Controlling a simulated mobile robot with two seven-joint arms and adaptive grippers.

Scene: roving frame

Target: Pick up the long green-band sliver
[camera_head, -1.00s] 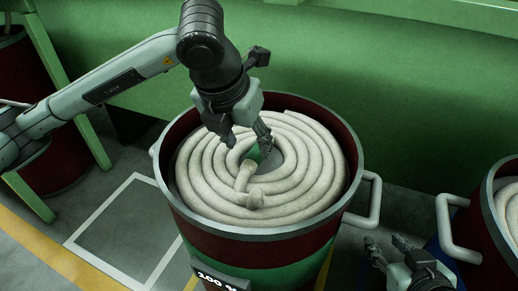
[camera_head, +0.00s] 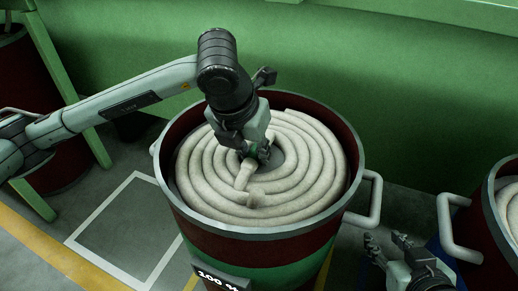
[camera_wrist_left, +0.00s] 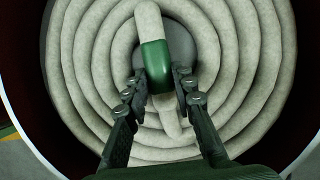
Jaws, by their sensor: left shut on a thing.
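The pale sliver with the green band (camera_wrist_left: 154,65) lies over the coil in the middle of the can (camera_head: 270,262). Its pale front part (camera_head: 244,176) shows in the head view, where my gripper hides most of the band. My left gripper (camera_head: 256,153) points down into the can and is shut on the green band. In the left wrist view its fingers (camera_wrist_left: 160,78) sit on both sides of the band. My right gripper (camera_head: 386,241) is open and empty, outside the can at the lower right.
The can's raised rim (camera_head: 352,190) surrounds the coiled sliver (camera_head: 310,165). A white handle (camera_head: 375,202) sticks out on its right. Another can (camera_head: 490,235) stands at the right edge. A green machine wall (camera_head: 400,110) is behind.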

